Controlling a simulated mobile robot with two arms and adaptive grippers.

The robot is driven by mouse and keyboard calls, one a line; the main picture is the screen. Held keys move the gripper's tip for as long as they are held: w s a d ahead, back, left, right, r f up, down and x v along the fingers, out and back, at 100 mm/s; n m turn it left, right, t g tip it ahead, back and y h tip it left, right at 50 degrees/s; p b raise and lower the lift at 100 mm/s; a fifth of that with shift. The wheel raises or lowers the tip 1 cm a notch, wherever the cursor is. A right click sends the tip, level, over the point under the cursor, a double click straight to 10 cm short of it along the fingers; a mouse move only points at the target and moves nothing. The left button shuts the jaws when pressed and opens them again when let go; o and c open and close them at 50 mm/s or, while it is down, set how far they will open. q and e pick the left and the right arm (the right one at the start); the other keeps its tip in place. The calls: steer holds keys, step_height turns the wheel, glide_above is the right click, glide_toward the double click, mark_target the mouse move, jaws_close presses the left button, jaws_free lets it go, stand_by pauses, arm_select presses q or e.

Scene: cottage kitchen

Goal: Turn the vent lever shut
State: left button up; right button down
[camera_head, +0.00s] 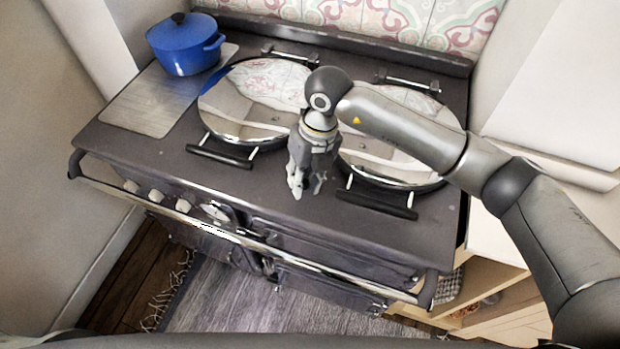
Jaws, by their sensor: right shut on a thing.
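My right gripper (307,187) points down over the dark cooker top, between the two round chrome lids and close to their front handles. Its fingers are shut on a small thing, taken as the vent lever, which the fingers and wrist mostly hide. I cannot make out the lever's shape or angle. My left gripper is not in view.
The cooker (250,207) has a left lid (240,105) and a right lid (385,158), both down, with bar handles in front. A blue pot (183,48) stands at the back left. A chrome rail (240,241) runs along the front, with knobs below.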

steer(key=a+m+b, duration=0.1)
steer(key=m, duration=0.1)
steer(key=a+m+b, duration=0.1)
steer(key=m, duration=0.1)
steer(key=shift+t, duration=0.4)
steer(key=shift+a+r+m+t+b, duration=0.15)
steer(key=shift+a+m+b, duration=0.1)
steer(key=shift+m, duration=0.35)
steer(key=shift+a+f+m+t+b, duration=0.15)
steer(key=shift+m+b, duration=0.1)
steer(key=shift+m, duration=0.35)
steer(key=shift+w+r, duration=0.1)
steer(key=shift+r, duration=0.05)
steer(key=c, duration=1.2)
jaws_free()
step_height(320, 180, up, 12)
steer(key=d, duration=0.2)
steer(key=shift+s+d+f, duration=0.15)
steer(key=shift+s+f, duration=0.05)
steer(key=shift+s+f, duration=0.1)
